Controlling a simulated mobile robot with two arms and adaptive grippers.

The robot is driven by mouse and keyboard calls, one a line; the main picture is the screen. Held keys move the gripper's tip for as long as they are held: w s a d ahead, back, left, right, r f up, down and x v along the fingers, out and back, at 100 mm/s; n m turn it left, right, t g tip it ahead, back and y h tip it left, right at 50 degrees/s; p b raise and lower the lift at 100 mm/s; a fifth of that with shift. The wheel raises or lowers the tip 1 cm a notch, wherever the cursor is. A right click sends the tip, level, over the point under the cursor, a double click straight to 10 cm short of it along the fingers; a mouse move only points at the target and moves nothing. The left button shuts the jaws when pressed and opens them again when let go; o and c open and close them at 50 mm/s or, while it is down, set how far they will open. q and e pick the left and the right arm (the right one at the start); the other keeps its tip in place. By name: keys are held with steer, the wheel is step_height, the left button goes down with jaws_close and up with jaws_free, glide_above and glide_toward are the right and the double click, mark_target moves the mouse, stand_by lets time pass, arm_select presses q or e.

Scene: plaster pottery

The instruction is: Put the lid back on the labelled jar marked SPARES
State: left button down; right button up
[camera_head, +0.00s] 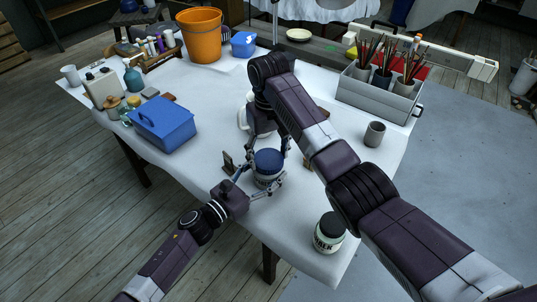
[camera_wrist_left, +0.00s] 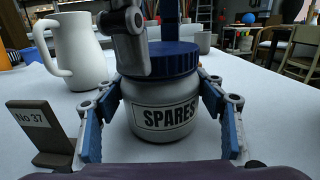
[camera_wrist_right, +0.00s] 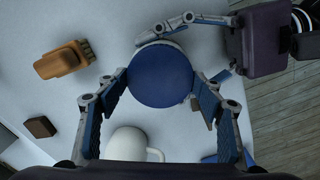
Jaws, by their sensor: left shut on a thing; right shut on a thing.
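The jar marked SPARES (camera_wrist_left: 164,118) stands upright on the white-covered table, its label facing the left wrist camera. It also shows near the table's front edge in the head view (camera_head: 266,181). My left gripper (camera_head: 265,187) is shut around the jar's body. The dark blue lid (camera_wrist_left: 173,58) is over the jar's mouth and looks level; I cannot tell whether it is fully seated. It also shows as a round disc in the right wrist view (camera_wrist_right: 161,76). My right gripper (camera_wrist_right: 157,78) is shut on the lid from above, its fingers on opposite sides.
A white pitcher (camera_wrist_left: 78,45) and a small "No 37" card stand (camera_wrist_left: 40,128) are close by. A dark-lidded jar (camera_head: 330,233) stands at the front right. A blue box (camera_head: 163,124) is left, a grey brush caddy (camera_head: 373,97) and grey cup (camera_head: 375,134) right.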

steer(key=o, duration=1.3)
steer(key=shift+r, duration=0.1)
steer(key=shift+r, duration=2.2)
steer(key=shift+c, duration=0.4)
